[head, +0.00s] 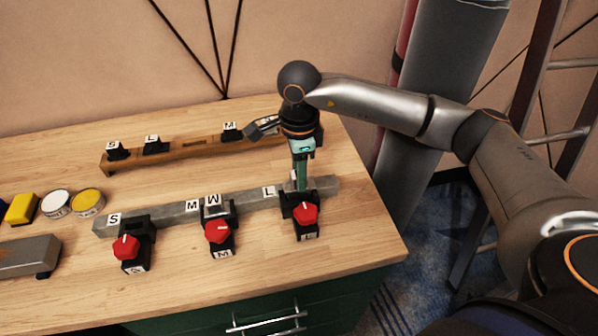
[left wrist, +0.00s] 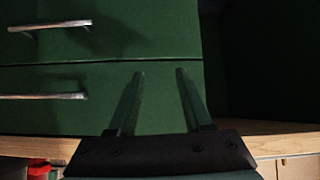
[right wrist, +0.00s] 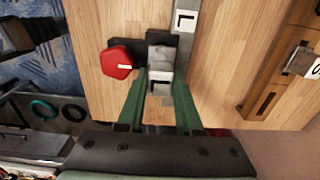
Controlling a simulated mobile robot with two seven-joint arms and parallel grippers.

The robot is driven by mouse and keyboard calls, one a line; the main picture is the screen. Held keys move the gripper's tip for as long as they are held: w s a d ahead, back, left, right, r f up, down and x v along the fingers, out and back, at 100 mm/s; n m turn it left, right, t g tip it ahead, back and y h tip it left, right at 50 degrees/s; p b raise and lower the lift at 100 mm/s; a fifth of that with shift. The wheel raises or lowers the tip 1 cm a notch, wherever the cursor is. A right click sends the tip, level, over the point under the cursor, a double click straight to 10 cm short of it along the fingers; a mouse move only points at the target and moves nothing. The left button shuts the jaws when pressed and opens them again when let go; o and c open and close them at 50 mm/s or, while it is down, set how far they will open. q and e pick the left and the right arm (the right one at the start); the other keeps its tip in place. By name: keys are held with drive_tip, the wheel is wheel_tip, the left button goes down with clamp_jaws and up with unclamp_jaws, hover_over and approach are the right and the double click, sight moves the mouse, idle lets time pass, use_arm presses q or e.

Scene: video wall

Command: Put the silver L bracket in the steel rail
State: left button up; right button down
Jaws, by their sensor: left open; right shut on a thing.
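The grey steel rail (head: 168,217) lies along the front of the table, with S, M and L labels. My right gripper (head: 300,188) points down at its L position, at the right end. In the right wrist view its fingers (right wrist: 160,80) are shut on the silver L bracket (right wrist: 157,60), whose L label faces the camera. The bracket is at the rail, by the black clamp with a red knob (right wrist: 117,62). I cannot tell whether it is fully seated. In the head view the fingers mostly hide it. My left gripper (left wrist: 160,73) is open and empty before green drawers.
Clamps with red knobs (head: 126,247) stand at S and M (head: 217,230). A wooden rail (head: 190,150) with black labelled pieces lies behind. Yellow and white round tins (head: 57,203) and a grey block (head: 28,256) are at left. The table's right edge is close to my right gripper.

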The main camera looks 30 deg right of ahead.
drive_tip(key=shift+f, duration=0.1)
idle(0.3)
drive_tip(key=shift+f+b, duration=0.55)
drive_tip(key=shift+b, duration=0.1)
drive_tip(key=shift+f, duration=0.1)
drive_tip(key=shift+f+b, duration=0.7)
drive_tip(key=shift+b, duration=0.05)
drive_tip(key=c, duration=0.5)
unclamp_jaws()
drive_tip(key=o, duration=0.5)
drive_tip(key=shift+f, duration=0.1)
drive_tip(key=shift+c, duration=0.2)
drive_tip(key=shift+s, duration=0.1)
